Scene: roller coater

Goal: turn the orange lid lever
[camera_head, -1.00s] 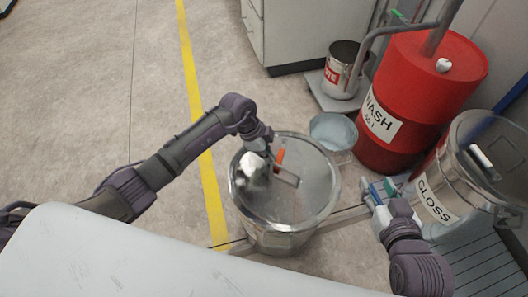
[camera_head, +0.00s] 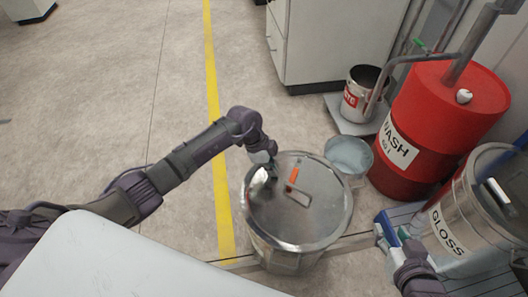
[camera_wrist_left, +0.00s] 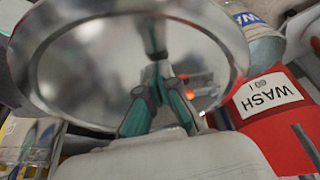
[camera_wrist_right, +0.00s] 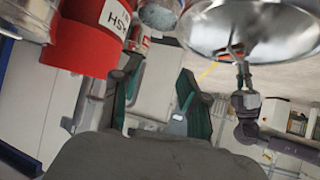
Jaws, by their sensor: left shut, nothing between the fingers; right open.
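A round metal vessel with a shiny lid (camera_head: 325,213) stands in the middle of the head view. The orange lid lever (camera_head: 293,175) lies on top of the lid, beside a grey bracket. My left gripper (camera_head: 274,178) is shut and empty, fingertips down close to the lid, just left of the lever. In the left wrist view its fingertips (camera_wrist_left: 160,72) meet in front of the lid, and a blurred orange patch shows behind them. Whether it touches the lever I cannot tell.
A red WASH drum (camera_head: 430,125) stands behind right, with a GLOSS drum (camera_head: 465,225) in front of it. A translucent bucket (camera_head: 349,155) stands close behind the vessel. A white surface (camera_head: 110,260) fills the lower left. The floor on the left is clear.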

